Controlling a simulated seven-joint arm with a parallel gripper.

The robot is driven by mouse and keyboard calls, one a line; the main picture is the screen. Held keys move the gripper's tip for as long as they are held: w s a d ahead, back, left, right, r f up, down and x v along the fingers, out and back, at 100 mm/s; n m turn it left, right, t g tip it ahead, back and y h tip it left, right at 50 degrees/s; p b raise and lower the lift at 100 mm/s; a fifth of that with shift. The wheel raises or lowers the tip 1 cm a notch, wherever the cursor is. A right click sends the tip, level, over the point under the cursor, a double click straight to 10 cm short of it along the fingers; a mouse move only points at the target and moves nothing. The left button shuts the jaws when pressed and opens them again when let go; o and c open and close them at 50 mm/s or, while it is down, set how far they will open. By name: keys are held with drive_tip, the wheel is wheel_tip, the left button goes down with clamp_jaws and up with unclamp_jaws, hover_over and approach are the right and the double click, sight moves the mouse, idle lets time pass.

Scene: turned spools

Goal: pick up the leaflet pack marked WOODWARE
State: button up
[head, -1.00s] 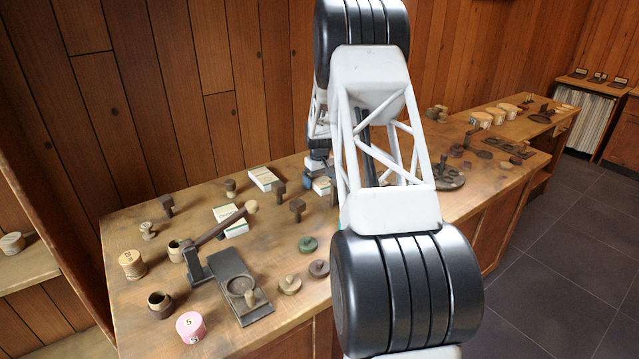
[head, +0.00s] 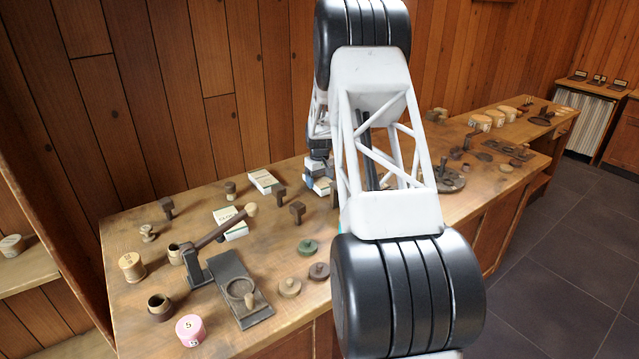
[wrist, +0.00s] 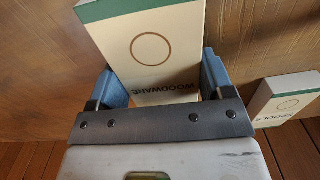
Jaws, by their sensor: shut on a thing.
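The leaflet pack marked WOODWARE (wrist: 151,49) is white with a green band and a brown ring. In the wrist view it stands out between the two blue fingers of my gripper (wrist: 162,82), which is shut on it. It looks nearer the wrist camera than the pack beside it, but a gap below it cannot be made out. In the head view my gripper (head: 309,181) is small and mostly behind my arm, among white packs near the table's back edge.
A similar pack marked SPOOLS (wrist: 285,100) lies just right of the held one. Other packs (head: 263,181) (head: 229,222), dark stamps (head: 297,211), a lever press (head: 240,290) and a pink spool (head: 190,330) stand on the wooden table (head: 130,220). The plank wall rises behind.

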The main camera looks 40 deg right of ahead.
sight(320, 179)
wheel_tip(320, 179, up, 9)
idle(0.5)
